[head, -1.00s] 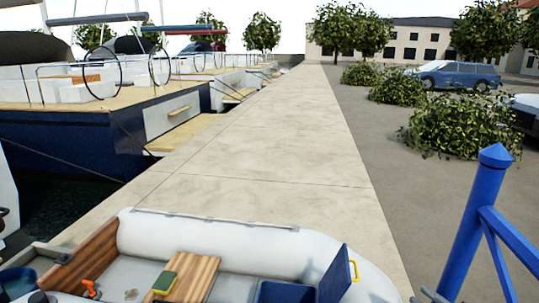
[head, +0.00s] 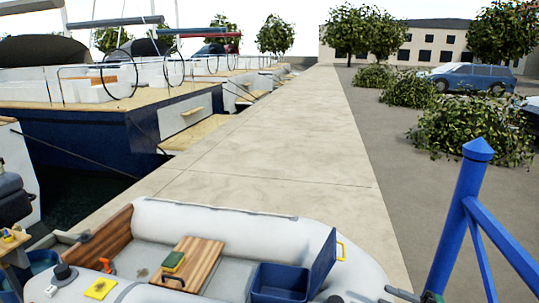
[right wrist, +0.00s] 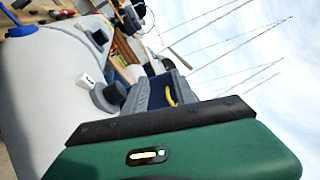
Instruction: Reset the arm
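The right wrist view is steeply tilted. A green panel (right wrist: 200,150) with a black bolted strip (right wrist: 160,118) and a small yellow-marked slot fills its lower part, close to the camera. I cannot tell whether the green panel is part of me.
A blue railing post (head: 460,220) stands right. Moored boats (head: 90,130) line the left.

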